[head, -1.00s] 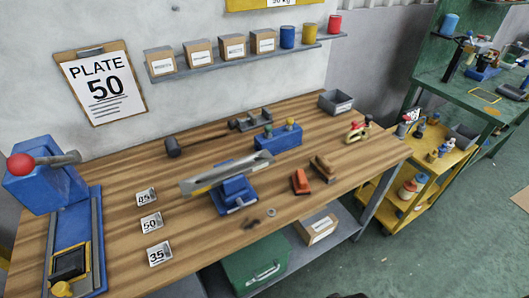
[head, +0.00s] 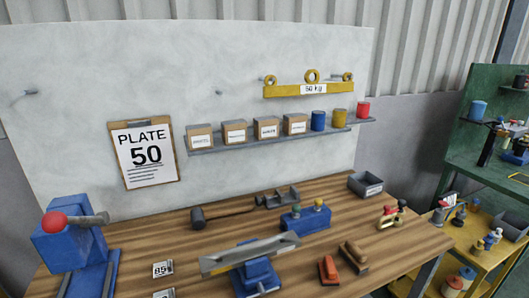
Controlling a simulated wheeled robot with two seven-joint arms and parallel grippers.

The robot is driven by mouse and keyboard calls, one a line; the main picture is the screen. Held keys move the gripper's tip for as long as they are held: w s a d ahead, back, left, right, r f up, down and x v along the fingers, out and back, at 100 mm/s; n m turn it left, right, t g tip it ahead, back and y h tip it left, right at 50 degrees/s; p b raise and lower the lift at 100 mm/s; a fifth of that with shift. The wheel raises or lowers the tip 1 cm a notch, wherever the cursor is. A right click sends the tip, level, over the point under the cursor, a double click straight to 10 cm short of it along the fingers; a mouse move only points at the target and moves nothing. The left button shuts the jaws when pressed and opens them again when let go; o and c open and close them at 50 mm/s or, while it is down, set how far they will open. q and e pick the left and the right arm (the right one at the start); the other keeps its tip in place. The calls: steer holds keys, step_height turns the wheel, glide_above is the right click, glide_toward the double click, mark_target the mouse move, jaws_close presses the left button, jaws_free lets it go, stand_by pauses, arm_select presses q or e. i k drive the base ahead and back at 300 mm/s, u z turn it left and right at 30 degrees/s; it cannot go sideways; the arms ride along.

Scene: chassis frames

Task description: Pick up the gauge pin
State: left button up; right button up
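A blue block (head: 304,220) stands on the wooden workbench, right of its middle. A blue vise-like fixture (head: 257,278) in front holds a long grey metal bar (head: 250,252). Neither of my grippers is in view.
The workbench (head: 345,195) also carries a mallet (head: 198,217), a grey bin (head: 366,184), a red-orange block (head: 328,270), a brown block (head: 353,256) and a blue press (head: 70,240). A wall shelf (head: 220,147) holds boxes and cans. A yellow cart (head: 478,262) stands right.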

mark_target(296, 207)
steer(key=z, duration=2.55)
steer(key=i, duration=3.15)
steer(key=u, duration=3.15)
